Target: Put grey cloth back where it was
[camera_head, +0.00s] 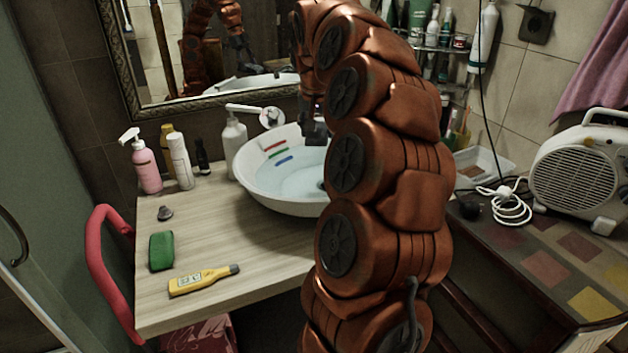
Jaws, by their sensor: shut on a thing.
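My gripper (315,128) points down over the back right part of the white basin (262,196), partly hidden by my own arm. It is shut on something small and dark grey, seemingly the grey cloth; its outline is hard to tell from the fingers. No other grey cloth shows clearly. The basin holds pale blue water. Red, green and blue strips show on its inner left wall. My arm hides the basin's right side.
On the wooden counter (225,266) are a green sponge (161,251), a yellow device (203,280), a small grey object (165,213) and several bottles, including a pink one (147,165). A fan heater (582,170) stands right.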

